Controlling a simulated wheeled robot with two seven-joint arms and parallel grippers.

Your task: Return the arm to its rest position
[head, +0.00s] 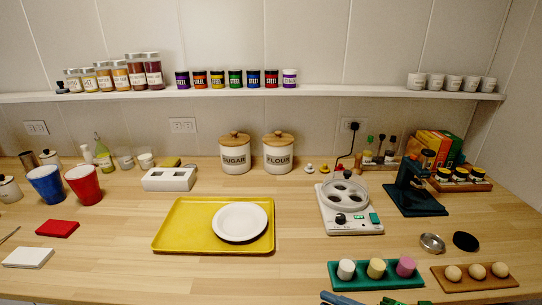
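Neither of my grippers shows clearly in the head view, and no arm comes in from the left or the right. The wooden counter (300,262) lies in front of me with its things standing apart. A yellow tray (172,232) lies at the middle left, with a white plate (240,221) on its right part. Small blue (340,299) and green (392,302) pieces are cut off by the bottom edge. They look like clips or tools, but I cannot tell what they are.
A white appliance (352,222) stands right of the tray, near a dark green stand (418,201). A green holder (345,282) with coloured cups and a wooden egg holder (445,283) lie front right. Red (88,186) and blue (46,185) cups stand left. A shelf (340,90) runs behind.

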